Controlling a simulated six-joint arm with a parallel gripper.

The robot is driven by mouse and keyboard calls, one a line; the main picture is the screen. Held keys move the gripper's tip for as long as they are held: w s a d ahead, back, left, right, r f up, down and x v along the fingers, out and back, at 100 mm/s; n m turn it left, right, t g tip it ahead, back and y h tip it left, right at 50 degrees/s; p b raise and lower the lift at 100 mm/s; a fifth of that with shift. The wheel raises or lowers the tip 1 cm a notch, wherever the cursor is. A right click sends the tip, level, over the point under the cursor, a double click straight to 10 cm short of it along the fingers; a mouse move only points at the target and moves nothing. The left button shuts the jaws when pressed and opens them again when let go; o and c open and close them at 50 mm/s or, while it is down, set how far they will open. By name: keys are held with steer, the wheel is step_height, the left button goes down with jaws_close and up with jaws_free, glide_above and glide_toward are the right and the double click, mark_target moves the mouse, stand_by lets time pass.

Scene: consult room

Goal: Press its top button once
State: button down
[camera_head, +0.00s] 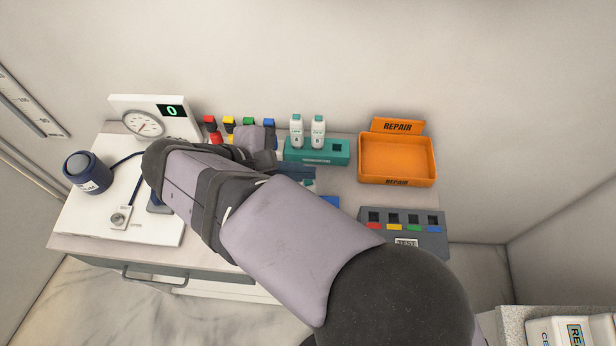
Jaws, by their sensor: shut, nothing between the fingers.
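Two white upright devices (296,132) (318,132) with small labels stand in a teal holder (333,153) at the back middle. The holder's right slot is empty. A white panel at the back left has a dial (143,124) and a green display (172,111) reading 0. A dark blue cylinder (87,175) with a rounded grey top stands at the left, with a dark tube. I cannot tell which thing the task means by its top button. My arm crosses the middle of the table.
A white board with a valve knob (120,217) lies at the left. Several coloured-top items, including a red one (213,130), stand behind my arm. An orange REPAIR tray (431,160) is at the right, with a grey slotted block (430,241) in front. A drawer handle (155,278) juts from the table's front.

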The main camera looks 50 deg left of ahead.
steer(key=shift+r, duration=0.1)
step_height(320, 180, up, 5)
steer(key=p, duration=0.4)
steer(key=shift+p, duration=0.3)
stand_by(0.6)
